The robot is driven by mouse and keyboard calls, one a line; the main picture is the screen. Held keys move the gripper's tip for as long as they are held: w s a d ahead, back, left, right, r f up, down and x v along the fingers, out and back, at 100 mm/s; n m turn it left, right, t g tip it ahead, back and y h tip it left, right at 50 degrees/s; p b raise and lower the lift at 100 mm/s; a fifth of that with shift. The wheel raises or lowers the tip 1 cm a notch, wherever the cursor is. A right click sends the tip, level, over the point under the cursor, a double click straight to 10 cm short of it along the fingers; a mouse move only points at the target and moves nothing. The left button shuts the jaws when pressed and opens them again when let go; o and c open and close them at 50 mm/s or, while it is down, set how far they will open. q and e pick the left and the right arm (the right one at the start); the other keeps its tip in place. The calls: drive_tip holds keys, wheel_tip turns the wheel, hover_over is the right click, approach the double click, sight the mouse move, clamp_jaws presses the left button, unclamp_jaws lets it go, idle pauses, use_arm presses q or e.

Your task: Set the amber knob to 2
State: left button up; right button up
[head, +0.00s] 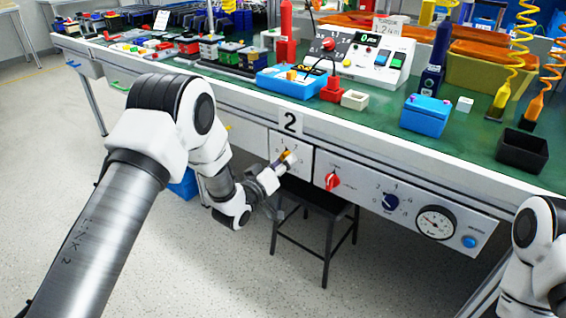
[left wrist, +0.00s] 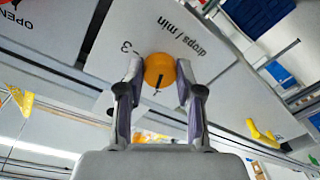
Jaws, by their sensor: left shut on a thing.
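The amber knob (head: 289,157) is on a white panel (head: 303,170) on the front of the bench, below a sign with a large 2. My left gripper (head: 281,165) reaches it from the lower left in the head view. In the left wrist view the round amber knob (left wrist: 159,67) sits between both fingertips (left wrist: 160,77), which are shut on its sides. A thin dark pointer line shows on its face. A 3 and "drops / min" are printed beside it. I cannot read which number the pointer meets. My right gripper is not visible.
A dark stool (head: 315,200) stands below the panel. The bench top (head: 370,112) holds many boxes and tools.

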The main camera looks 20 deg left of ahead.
use_arm(q)
drive_tip(key=m, duration=0.5)
drive_tip(key=m+p, duration=0.1)
drive_tip(key=m, duration=0.4)
drive_tip(key=shift+a+m+h, duration=0.2)
drive_tip(key=shift+m+h, duration=0.1)
drive_tip(key=shift+h, duration=0.1)
drive_tip(key=shift+m, duration=0.3)
drive_tip(key=o, duration=1.2)
drive_tip(key=shift+c, duration=0.2)
drive_tip(key=shift+f, duration=0.1)
drive_tip(key=v, duration=1.2)
drive_tip(key=shift+f, duration=0.15)
